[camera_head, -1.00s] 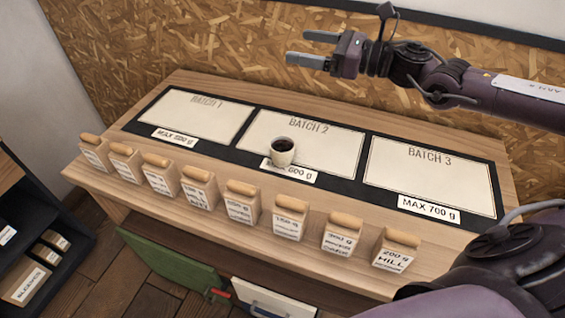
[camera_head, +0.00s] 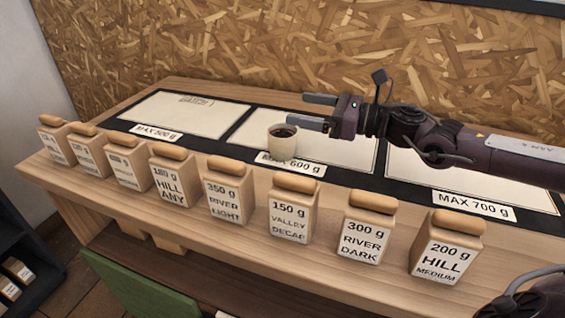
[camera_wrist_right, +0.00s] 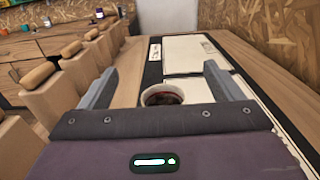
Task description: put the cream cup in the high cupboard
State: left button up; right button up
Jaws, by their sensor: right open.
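The cream cup (camera_head: 283,147) stands upright on the counter, at the front edge of the middle panel, beside the "600 g" label. Its inside looks dark. My right gripper (camera_head: 313,111) is open and points left, just behind and right of the cup in the head view. In the right wrist view the cup (camera_wrist_right: 161,95) sits ahead between the two spread fingers (camera_wrist_right: 160,85), its lower part hidden by the gripper body. I cannot tell whether a finger touches it. My left gripper is not in view. No high cupboard is seen.
Several labelled bean blocks with wooden tops, such as the Valley Decaf one (camera_head: 292,212), line the counter's front edge. A chipboard wall (camera_head: 300,50) stands behind. The left panel (camera_head: 185,108) is bare. A dark shelf (camera_head: 25,265) is at the lower left.

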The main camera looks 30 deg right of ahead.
send_near(270, 133)
jog(key=shift+x, duration=1.05)
jog(key=shift+w+a, duration=0.6)
jog(key=shift+a, duration=0.05)
jog(key=x, duration=0.4)
jog(key=shift+w+a+p, duration=0.1)
jog(key=shift+w+p, duration=0.1)
jog(key=shift+p, duration=0.2)
jog(key=shift+w+a+f, duration=0.1)
jog(key=shift+w+a, duration=0.1)
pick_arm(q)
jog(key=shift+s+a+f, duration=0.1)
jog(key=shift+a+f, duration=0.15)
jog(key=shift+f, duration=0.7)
pick_arm(e)
jog(key=c, duration=1)
jog(key=shift+c, duration=1.1)
